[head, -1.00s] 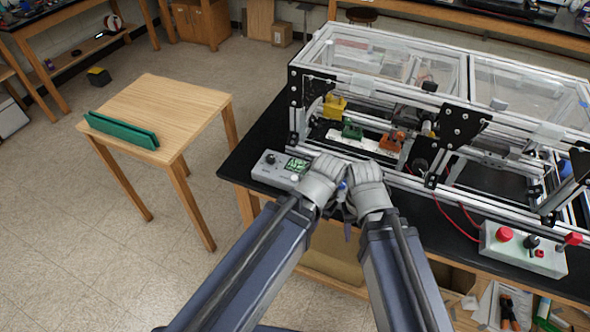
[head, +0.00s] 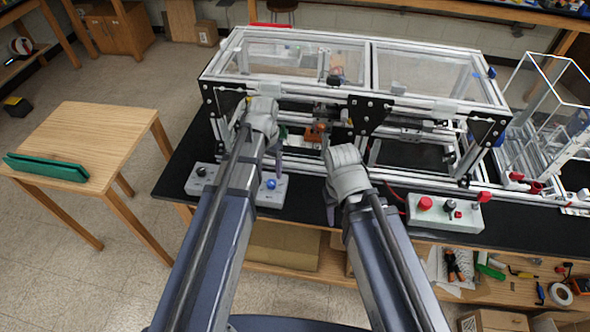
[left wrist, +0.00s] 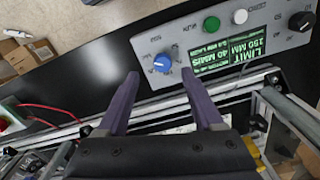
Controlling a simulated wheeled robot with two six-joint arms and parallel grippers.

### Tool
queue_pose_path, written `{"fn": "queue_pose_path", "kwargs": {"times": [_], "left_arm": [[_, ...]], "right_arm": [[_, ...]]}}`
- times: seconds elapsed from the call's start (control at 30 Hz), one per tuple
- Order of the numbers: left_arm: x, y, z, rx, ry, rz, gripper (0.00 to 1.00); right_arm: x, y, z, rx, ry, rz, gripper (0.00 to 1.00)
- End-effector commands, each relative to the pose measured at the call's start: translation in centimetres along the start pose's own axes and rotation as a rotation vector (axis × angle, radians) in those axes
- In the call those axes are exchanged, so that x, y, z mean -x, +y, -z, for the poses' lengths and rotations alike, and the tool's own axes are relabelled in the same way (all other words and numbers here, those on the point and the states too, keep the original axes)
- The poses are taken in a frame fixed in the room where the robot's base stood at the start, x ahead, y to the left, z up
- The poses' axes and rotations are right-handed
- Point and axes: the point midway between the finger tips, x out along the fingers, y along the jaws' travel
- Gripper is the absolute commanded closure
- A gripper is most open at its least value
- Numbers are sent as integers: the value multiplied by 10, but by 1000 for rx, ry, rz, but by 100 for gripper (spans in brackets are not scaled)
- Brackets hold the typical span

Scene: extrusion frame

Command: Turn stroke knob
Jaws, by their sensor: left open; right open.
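The grey control box (head: 193,183) stands on the black bench top, left of centre in the head view. Its blue knob (head: 270,184) and a black knob (head: 201,171) show there. My left arm hides the box's middle. In the left wrist view the blue knob (left wrist: 162,63) appears just beyond and between my left fingertips (left wrist: 159,76), which are open and empty. That view also shows a green display (left wrist: 235,55) and the black knob (left wrist: 301,21). Labels beside the knobs are too small to read surely. My right gripper (head: 335,200) is open and empty, right of the box.
The aluminium extrusion frame (head: 290,90) with clear panels stands behind the box. A second box with a red button (head: 425,204) lies to the right. A wooden table (head: 95,140) with a green piece (head: 45,167) stands at left.

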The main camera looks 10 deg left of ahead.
Motion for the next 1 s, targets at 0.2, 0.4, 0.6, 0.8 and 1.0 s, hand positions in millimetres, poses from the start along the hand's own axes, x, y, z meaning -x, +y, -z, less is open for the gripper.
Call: {"fn": "queue_pose_path", "kwargs": {"times": [0.2,0.4,0.6,0.8,1.0], "left_arm": [[4,-14,6,2,7,-6,31],[-3,-13,5,2,6,-5,31],[-21,-13,6,2,6,-5,31],[-46,-13,6,2,6,-5,31],[-69,-13,6,2,6,-5,31]], "right_arm": [[4,0,0,0,0,0,50],[-3,-1,0,1,0,0,50],[-20,-2,1,4,0,0,50],[-46,-4,3,5,0,-1,50],[-68,-7,4,4,0,-1,50]]}}
